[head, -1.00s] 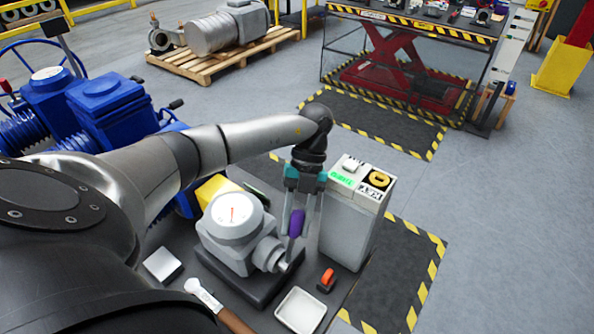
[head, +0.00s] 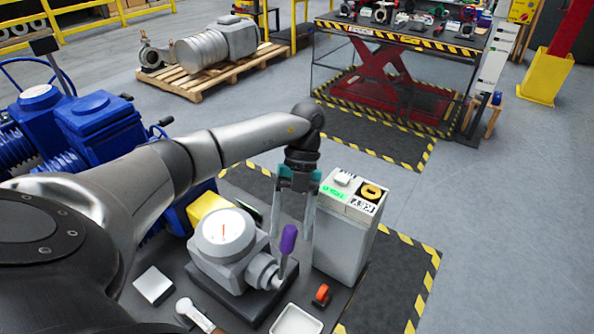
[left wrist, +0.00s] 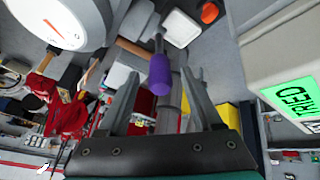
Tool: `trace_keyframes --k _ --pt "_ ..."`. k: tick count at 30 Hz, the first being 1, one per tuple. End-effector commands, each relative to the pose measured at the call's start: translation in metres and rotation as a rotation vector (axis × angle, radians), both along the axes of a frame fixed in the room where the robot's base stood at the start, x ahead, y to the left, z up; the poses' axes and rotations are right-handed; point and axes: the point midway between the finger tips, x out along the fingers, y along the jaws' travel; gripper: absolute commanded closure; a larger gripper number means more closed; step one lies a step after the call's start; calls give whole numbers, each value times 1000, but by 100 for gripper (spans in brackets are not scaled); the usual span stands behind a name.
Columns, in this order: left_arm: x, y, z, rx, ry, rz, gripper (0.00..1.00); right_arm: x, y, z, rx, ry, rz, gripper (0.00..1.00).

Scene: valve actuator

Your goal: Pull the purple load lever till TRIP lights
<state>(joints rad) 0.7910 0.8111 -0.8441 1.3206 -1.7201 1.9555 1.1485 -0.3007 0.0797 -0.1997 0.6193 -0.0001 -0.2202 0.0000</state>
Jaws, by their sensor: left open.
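The purple load lever (head: 288,239) stands tilted on a grey stem at the right side of the grey actuator (head: 222,252) with its white dial. My left gripper (head: 291,222) points down over the lever, open, its two fingers apart with clear gaps beside the purple grip. In the left wrist view the purple grip (left wrist: 160,73) shows between the fingertips (left wrist: 163,80), apart from both. My right gripper is out of view.
A yellow round key switch (head: 371,192) sits on the box top. An orange-red item (head: 321,294), a white tray (head: 296,321) and a white square block (head: 153,285) lie around the actuator. Blue machinery (head: 100,130) stands at left. Open floor (head: 500,230) lies right.

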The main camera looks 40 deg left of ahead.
Motion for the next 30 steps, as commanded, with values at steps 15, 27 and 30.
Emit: trace_keyframes --k 15,27,30 --pt "39 15 69 1 -2 2 34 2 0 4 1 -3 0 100" --pt "58 22 102 1 -1 1 34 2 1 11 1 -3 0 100" --pt "59 22 104 -1 -1 0 34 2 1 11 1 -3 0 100"
